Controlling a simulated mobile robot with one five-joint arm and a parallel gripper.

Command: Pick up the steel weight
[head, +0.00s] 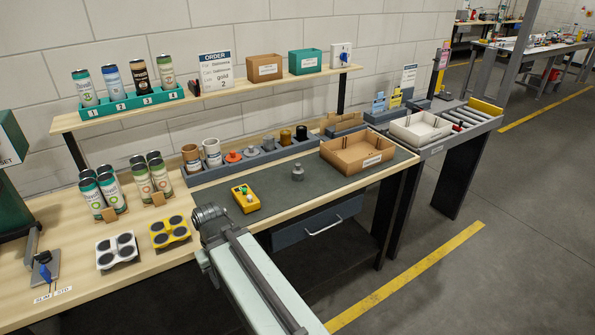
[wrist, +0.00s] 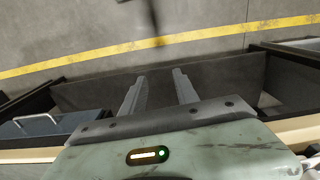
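The steel weight (head: 297,173) is a small grey knobbed piece. It stands upright on the dark mat (head: 340,192) on the workbench, left of the brown cardboard tray. My gripper (wrist: 158,80) shows in the wrist view with its two fingers apart and nothing between them. The steel weight is not in the wrist view. In the head view my arm reaches up from the bottom to the bench's front edge, and the gripper's fingers cannot be made out there. The weight is apart from my arm, to its right and farther back.
A yellow control box (head: 245,199) is on the mat left of the weight. The brown tray (head: 345,162) is on its right. A grey rack (head: 222,172) with several weights and cups runs behind. Mat around the weight is clear. A drawer (head: 318,222) hangs below.

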